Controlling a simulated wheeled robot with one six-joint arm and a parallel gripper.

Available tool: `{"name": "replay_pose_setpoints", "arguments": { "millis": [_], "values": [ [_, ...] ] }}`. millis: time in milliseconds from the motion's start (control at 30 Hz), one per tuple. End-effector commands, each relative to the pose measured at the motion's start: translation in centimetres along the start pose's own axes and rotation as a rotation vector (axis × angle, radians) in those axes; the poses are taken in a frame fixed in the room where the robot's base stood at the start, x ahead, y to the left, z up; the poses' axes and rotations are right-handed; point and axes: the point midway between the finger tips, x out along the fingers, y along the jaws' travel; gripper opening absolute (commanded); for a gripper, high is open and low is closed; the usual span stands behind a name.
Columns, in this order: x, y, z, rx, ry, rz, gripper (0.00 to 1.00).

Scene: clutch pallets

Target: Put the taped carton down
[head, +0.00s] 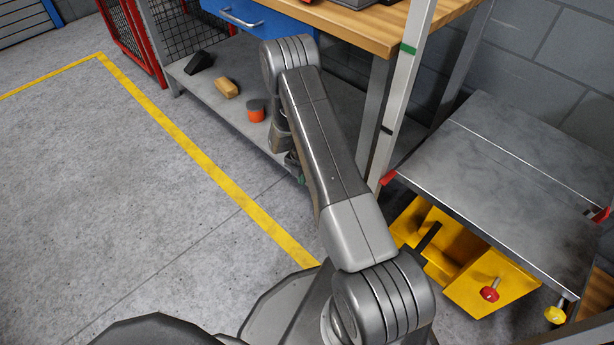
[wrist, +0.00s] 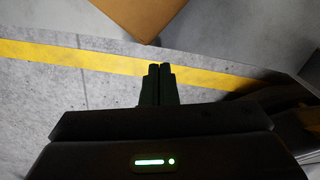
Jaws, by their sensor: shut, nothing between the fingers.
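A brown box-like thing, seemingly the taped carton (wrist: 140,14), shows at the top edge of the wrist view. Only a corner of it is in frame, and no tape can be seen on it. It appears to rest on a grey surface close to that surface's edge. My gripper (wrist: 157,70) is shut and empty, with its fingertips together. The tips are apart from the carton, a short way below its corner in the wrist view. In the head view my arm hides the carton, and my fingertips cannot be made out.
A workbench has a grey lower shelf (head: 225,58) holding a black wedge (head: 198,62), a tan block (head: 227,88) and an orange-and-dark cylinder (head: 256,112). A bench post (head: 400,100) stands right of my arm. Floor at left is clear.

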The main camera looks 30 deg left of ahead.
Motion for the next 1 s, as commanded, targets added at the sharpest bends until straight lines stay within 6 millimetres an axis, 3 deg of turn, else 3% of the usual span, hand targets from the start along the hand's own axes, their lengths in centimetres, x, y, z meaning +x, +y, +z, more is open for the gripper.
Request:
{"name": "replay_pose_setpoints", "arguments": {
  "millis": [33, 100, 400, 600, 1000],
  "values": [
    [-1.9, 0.1, 0.1, 0.000, -0.003, 0.004, 0.00],
    [-3.7, 0.1, 0.2, 0.000, -0.003, 0.004, 0.00],
    [-8.9, 0.0, 0.1, 0.000, -0.001, 0.001, 0.00],
    [-10.0, 0.0, 0.1, 0.000, 0.000, 0.000, 0.00],
    [-9.6, 0.0, 0.1, 0.000, 0.000, 0.000, 0.00]
  ]
}}
